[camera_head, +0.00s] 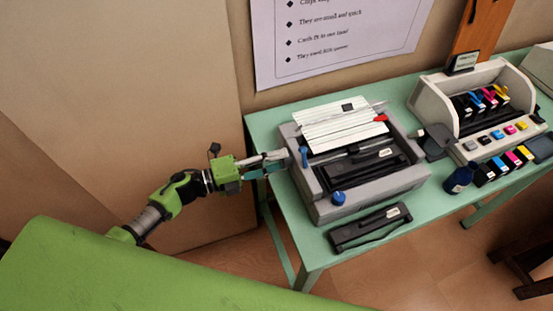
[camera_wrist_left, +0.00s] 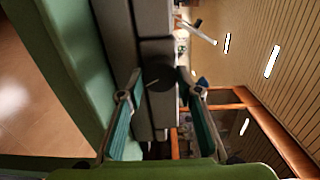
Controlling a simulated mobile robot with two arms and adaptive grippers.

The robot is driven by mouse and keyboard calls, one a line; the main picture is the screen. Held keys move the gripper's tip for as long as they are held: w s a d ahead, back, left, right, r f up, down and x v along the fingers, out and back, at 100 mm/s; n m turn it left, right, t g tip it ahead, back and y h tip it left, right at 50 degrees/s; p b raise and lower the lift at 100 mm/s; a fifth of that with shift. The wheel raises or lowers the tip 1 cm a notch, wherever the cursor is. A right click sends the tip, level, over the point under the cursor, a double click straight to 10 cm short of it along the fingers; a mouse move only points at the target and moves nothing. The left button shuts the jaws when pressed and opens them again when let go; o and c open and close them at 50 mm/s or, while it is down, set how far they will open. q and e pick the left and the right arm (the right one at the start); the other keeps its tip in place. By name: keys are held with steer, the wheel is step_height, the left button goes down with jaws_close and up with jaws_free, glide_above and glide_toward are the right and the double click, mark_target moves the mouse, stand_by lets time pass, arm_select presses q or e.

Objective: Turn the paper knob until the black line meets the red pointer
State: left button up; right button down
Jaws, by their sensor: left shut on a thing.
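The grey printer (camera_head: 400,184) stands on the green table with striped white paper (camera_head: 335,128) in its top. A small black mark (camera_head: 347,107) is near the paper's top edge. A red pointer (camera_head: 381,118) is at the paper's right edge, lower and to the right of that mark. My left gripper (camera_head: 284,157) reaches the printer's left side and is shut on the paper knob, which it hides in the head view. In the left wrist view the dark round knob (camera_wrist_left: 158,76) lies between the fingertips, with a pale line across it. My right gripper is not in view.
A blue lever (camera_head: 304,155) is close to my left gripper, and a blue knob (camera_head: 338,198) is at the printer's front. A black tray-like part (camera_head: 370,228) lies before the printer.

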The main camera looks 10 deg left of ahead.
arm_select(q)
steer(key=shift+n, duration=0.4)
steer(key=o, duration=1.1)
steer(key=v, duration=1.2)
steer(key=shift+w, duration=0.1)
